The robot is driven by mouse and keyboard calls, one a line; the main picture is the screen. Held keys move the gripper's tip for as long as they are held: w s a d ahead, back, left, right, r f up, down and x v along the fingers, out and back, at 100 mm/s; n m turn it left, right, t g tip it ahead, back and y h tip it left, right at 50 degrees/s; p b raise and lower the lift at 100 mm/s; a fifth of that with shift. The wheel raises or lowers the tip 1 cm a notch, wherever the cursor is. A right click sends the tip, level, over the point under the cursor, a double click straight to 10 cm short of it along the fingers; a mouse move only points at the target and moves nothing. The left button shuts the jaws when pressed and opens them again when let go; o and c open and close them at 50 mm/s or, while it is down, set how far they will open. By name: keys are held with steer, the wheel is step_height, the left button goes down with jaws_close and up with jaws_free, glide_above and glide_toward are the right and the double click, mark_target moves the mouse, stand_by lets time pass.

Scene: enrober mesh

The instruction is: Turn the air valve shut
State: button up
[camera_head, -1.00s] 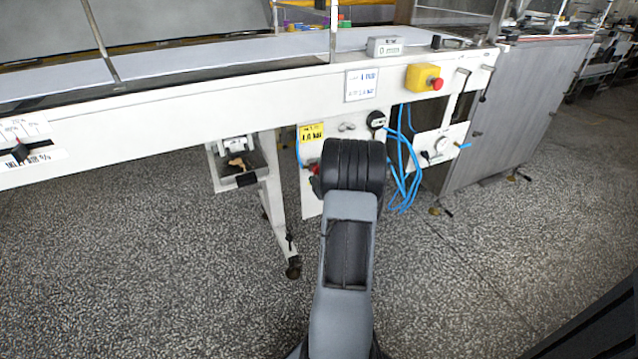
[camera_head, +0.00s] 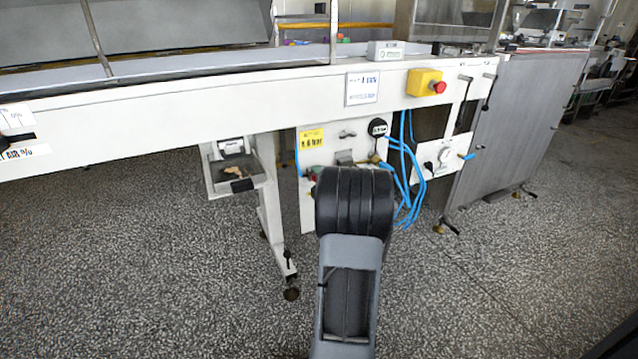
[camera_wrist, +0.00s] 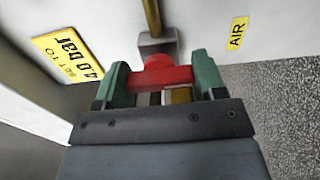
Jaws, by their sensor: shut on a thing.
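The air valve's red handle (camera_wrist: 163,76) shows in the wrist view, in front of a grey metal fitting on a brass-coloured pipe (camera_wrist: 152,18). My gripper (camera_wrist: 161,82) has its two green fingers on either side of the red handle and is shut on it. In the head view my arm covers most of the valve and gripper. A bit of red and green (camera_head: 311,173) shows at the arm's left edge, on the white panel (camera_head: 312,200) under the machine.
A yellow pressure label (camera_head: 312,139), a round gauge (camera_head: 378,127) and blue hoses (camera_head: 405,175) are close around the valve. A yellow box with a red button (camera_head: 426,83) sits on the beam above. A leg (camera_head: 275,225) stands to the left.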

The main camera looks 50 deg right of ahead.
steer(key=o, duration=0.9)
steer(key=p+v, duration=0.3)
steer(key=v, duration=1)
steer(key=shift+s+a, duration=0.15)
steer(key=shift+s, duration=0.25)
